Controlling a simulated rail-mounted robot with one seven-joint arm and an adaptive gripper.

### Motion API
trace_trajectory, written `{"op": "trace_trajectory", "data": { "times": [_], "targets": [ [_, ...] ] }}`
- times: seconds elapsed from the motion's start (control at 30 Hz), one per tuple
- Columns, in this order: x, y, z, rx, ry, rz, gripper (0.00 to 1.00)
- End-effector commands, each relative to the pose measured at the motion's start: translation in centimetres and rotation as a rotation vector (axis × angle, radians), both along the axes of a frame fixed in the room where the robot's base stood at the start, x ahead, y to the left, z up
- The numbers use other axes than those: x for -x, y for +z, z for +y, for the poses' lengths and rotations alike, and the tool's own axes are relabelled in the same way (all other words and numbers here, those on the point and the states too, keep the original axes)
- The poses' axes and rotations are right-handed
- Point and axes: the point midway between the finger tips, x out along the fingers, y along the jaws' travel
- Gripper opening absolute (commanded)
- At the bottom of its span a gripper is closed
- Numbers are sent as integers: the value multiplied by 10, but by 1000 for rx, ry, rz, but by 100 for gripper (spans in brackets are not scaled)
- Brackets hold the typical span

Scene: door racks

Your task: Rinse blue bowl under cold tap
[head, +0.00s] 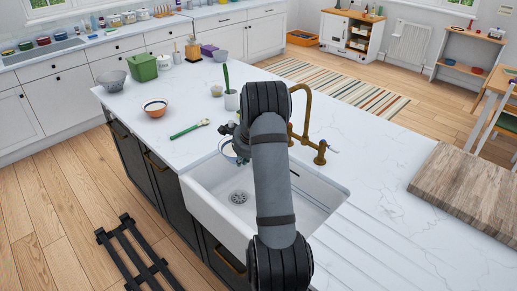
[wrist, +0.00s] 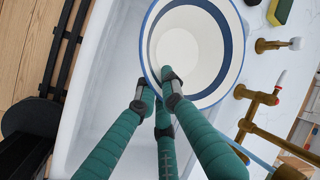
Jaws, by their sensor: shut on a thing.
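The blue bowl is white inside with a blue rim and band; it fills the top middle of the wrist view (wrist: 190,48). In the head view only its edge (head: 227,149) shows beside my arm, over the left part of the white sink (head: 320,191). My gripper (wrist: 158,95) has teal fingers shut on the bowl's near rim. In the head view my gripper (head: 236,132) is partly hidden by my arm. The brass tap (head: 304,122) stands behind the sink; in the wrist view its brass parts (wrist: 262,98) are right of the bowl, one with a red tip.
A green-handled brush (head: 188,130) and a brown bowl (head: 155,107) lie left on the counter. A green box (head: 142,67) and grey bowl (head: 112,80) stand farther back. A wooden board (head: 470,197) is at right. A sponge (wrist: 284,11) lies beyond the bowl.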

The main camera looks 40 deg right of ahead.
Motion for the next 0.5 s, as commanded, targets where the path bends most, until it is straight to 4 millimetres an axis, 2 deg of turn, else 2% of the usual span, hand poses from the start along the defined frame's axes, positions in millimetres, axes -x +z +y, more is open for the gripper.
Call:
{"op": "trace_trajectory", "data": {
  "times": [0.1,0.5],
  "targets": [
    [-6,13,9,3,4,-2,0],
    [-20,38,37,2,3,-2,0]
  ]
}}
